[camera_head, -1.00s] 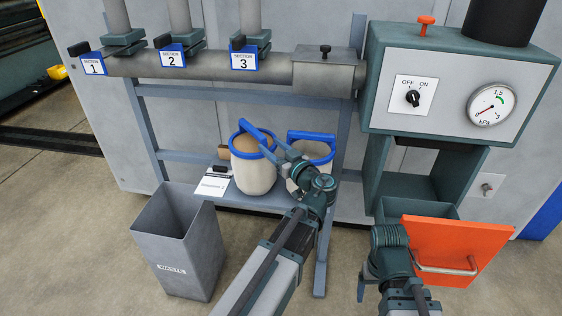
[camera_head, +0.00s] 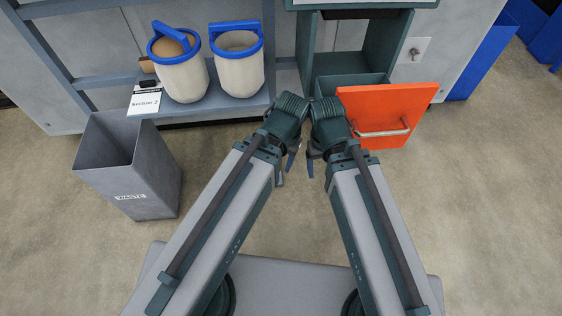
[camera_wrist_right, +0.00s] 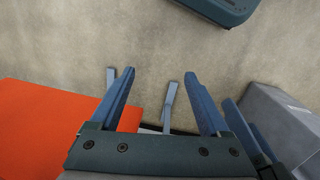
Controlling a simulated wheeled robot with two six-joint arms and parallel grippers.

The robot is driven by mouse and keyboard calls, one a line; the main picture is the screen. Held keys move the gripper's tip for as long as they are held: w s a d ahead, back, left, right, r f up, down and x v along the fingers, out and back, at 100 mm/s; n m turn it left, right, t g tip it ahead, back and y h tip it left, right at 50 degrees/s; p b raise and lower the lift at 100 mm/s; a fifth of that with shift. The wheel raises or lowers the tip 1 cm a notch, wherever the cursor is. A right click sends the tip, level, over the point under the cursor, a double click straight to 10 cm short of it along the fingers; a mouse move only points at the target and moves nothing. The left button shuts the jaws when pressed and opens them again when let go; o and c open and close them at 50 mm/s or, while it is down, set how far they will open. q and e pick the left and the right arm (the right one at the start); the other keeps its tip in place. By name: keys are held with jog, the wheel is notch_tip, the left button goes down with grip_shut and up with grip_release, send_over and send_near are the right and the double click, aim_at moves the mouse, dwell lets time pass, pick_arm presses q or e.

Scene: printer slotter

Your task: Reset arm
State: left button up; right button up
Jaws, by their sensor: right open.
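My two arms reach forward side by side in the head view, with their wrists close together in the middle. My right gripper (camera_head: 311,163) points down below its wrist. In the right wrist view its two blue fingers (camera_wrist_right: 159,73) stand apart, with bare floor between the tips and nothing held. My left gripper (camera_head: 287,168) hangs beside it, partly hidden by its own wrist. Its finger spacing is unclear. Both grippers are in front of the shelf, clear of the buckets.
Two blue-rimmed buckets, a left one (camera_head: 184,82) and a right one (camera_head: 237,72), stand on a shelf (camera_head: 212,108) by a "Section 2" card (camera_head: 146,103). A waste bin (camera_head: 135,175) is at left. An open orange drawer (camera_head: 393,105) juts out at right. Floor is free between.

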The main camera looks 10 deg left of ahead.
pick_arm(q)
jog(key=shift+s+d, duration=0.3)
notch_tip(320, 180, up, 13)
jog(key=p, duration=1.3)
jog(key=shift+r, duration=0.15)
